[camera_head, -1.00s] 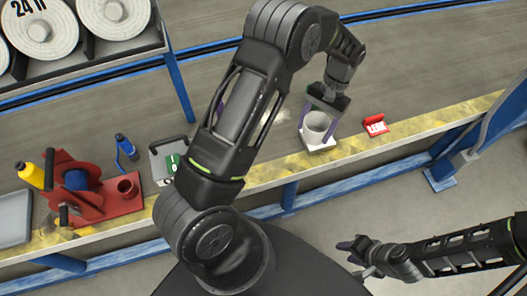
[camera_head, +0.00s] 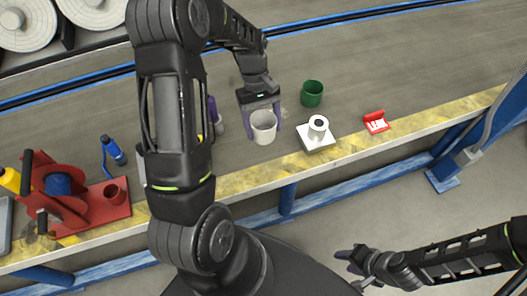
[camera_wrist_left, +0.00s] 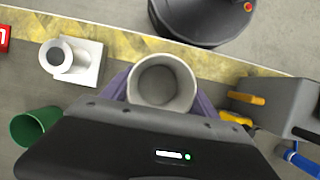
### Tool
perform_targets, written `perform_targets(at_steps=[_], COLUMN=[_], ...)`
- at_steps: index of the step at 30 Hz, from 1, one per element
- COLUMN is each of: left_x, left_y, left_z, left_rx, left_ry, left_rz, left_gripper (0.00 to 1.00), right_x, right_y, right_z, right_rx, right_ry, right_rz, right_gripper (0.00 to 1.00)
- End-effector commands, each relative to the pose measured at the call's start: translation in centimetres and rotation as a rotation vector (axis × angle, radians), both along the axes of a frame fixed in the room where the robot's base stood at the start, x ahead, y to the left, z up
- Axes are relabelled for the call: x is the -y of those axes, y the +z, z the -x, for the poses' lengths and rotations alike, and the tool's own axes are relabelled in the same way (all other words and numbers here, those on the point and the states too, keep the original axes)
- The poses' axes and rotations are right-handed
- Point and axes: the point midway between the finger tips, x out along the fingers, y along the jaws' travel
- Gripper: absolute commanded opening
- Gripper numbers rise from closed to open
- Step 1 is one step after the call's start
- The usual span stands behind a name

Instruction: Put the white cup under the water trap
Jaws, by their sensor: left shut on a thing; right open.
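My left gripper (camera_head: 262,118) is shut on the white cup (camera_head: 264,134), with one purple finger on each side. The cup is upright over the bench, left of a white square block with a hollow post (camera_head: 317,130). In the left wrist view the cup (camera_wrist_left: 162,84) shows its open, empty mouth between the fingers. A red device (camera_head: 62,195) with a blue drum and a round red socket stands at the left of the bench. I cannot tell which thing is the water trap. My right gripper (camera_head: 356,256) is open and empty, off the bench's front edge.
A green cup (camera_head: 312,93) stands behind the white block. A small red case (camera_head: 376,122) lies to the right. My left arm hides part of the bench.

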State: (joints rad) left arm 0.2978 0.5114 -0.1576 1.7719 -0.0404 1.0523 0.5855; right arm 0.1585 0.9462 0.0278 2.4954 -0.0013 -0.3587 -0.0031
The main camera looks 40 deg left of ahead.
Motion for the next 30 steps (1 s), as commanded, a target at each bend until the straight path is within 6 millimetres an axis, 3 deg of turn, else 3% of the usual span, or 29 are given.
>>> perform_targets(at_steps=[11, 23, 30], left_x=[0.0, 0.0, 0.0], left_y=[-5.7, -6.4, -9.5], left_z=[0.1, 0.0, 0.0], left_rx=[-0.002, 0.000, -0.002], left_ry=[-0.002, -0.002, -0.003], left_rz=[0.001, 0.000, 0.001], left_gripper=[0.27, 0.27, 0.27], right_x=[0.0, 0.0, 0.0], right_y=[-0.4, -0.4, -0.7], right_z=[0.0, 0.0, 0.0], right_rx=[0.000, 0.000, 0.000], right_ry=[0.000, 0.000, 0.000], right_rz=[0.000, 0.000, 0.000], right_gripper=[0.41, 0.41, 0.41])
